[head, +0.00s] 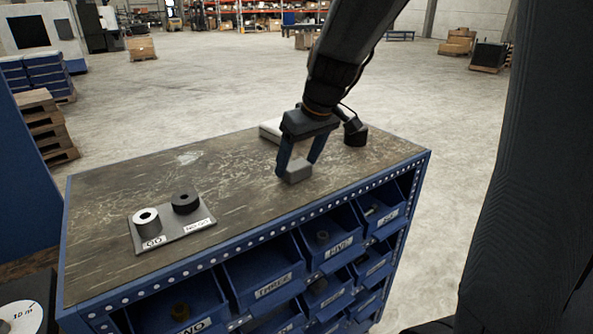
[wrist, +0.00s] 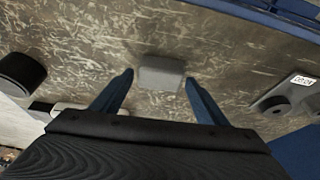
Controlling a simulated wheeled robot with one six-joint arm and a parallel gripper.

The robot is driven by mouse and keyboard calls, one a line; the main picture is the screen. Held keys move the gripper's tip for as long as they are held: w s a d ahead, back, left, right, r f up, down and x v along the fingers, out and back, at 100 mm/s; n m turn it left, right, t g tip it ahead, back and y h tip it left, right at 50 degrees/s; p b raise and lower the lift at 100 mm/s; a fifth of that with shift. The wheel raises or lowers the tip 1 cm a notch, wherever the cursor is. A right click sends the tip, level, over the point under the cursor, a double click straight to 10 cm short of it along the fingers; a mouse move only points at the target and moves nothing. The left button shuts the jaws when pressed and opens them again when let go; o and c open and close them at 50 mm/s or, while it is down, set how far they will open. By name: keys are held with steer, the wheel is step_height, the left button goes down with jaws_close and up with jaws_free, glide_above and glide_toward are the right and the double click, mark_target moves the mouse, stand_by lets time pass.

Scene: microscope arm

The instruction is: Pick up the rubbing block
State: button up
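The rubbing block looks to be the small grey block (head: 297,172) on the worn workbench top (head: 120,190), near its front edge on the right. My gripper (head: 297,170) is lowered over it with its two blue fingers apart. In the wrist view the block (wrist: 161,73) lies between and just beyond the fingertips of my gripper (wrist: 158,80), with a gap on each side. My gripper is open and holds nothing. I cannot tell exactly how high the fingertips are above the bench top.
A white object (head: 270,130) and a black round piece (head: 356,133) stand behind my gripper. Blue labelled bins (head: 275,277) line the bench front.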

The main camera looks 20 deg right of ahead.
mark_target(298, 165)
steer(key=c, duration=0.9)
step_height(298, 165, up, 10)
steer(key=b, duration=0.2)
